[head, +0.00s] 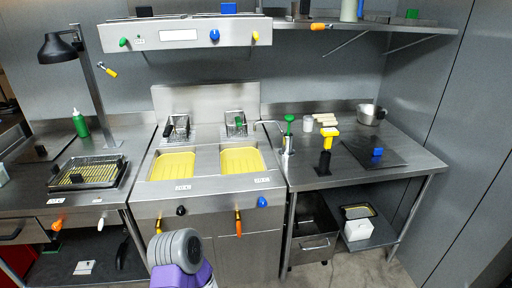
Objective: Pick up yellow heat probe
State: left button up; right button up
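A yellow-topped item with a black lower part (330,132) stands upright on the steel table right of the fryer. It may be the yellow heat probe, but it is too small to be sure. Another small yellow-and-black item (108,70) hangs beside the lamp post at the left, and a yellow-orange one (319,26) sits at the front edge of the upper shelf. Neither gripper shows. Only a grey and purple part of my own arm is visible at the bottom middle, apart from all of these.
A fryer with two yellow oil vats (241,160) stands in the middle. Near the yellow-topped item are a green-topped tool (289,120), a white cup (308,124), a metal pot (371,114) and a dark board (392,155) with a blue block (377,152).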

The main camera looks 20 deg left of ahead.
aim_at(329, 133)
jog(key=u, duration=0.6)
jog(key=i, duration=0.8)
jog(key=u, duration=0.4)
